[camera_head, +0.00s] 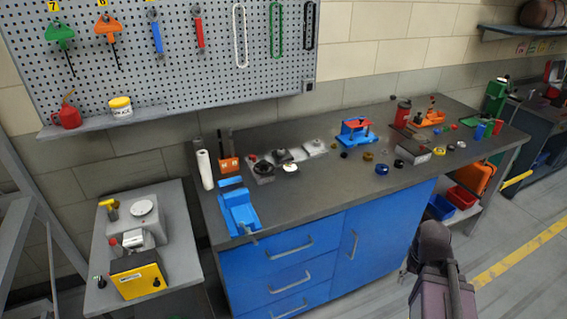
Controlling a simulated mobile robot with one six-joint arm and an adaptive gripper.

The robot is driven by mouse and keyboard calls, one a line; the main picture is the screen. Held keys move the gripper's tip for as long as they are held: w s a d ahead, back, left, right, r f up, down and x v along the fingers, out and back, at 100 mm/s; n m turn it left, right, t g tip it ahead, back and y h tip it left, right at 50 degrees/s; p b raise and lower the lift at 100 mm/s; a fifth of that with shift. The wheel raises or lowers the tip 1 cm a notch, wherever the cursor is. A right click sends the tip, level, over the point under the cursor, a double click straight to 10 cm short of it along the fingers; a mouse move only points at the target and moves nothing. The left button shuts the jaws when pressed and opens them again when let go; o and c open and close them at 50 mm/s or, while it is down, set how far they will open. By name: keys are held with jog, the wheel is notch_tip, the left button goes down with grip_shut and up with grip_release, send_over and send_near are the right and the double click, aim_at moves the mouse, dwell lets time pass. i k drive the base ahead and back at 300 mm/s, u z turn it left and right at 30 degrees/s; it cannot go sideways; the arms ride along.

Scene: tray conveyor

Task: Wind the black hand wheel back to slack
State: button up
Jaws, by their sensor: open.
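A black round wheel-like part (264,169) sits on a low grey fixture near the left end of the dark workbench. A second dark round part (283,156) is just right of it on a grey block. I cannot tell for certain which is the hand wheel, or how far it is wound. Part of my arm rises at the lower right, in front of the blue cabinet and apart from both parts. My gripper's fingers do not show.
A blue vise (239,208) stands left of the wheel near the bench's front edge, with a white roll (205,169) behind. A blue-and-red fixture (356,131) and several small knobs occupy the bench's middle. Bare bench top (310,190) lies in front of the wheel.

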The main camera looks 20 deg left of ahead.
aim_at(263, 165)
jog(key=z, duration=0.4)
jog(key=k, duration=0.95)
jog(key=u, duration=1.1)
jog(key=i, duration=1)
jog(key=u, duration=0.1)
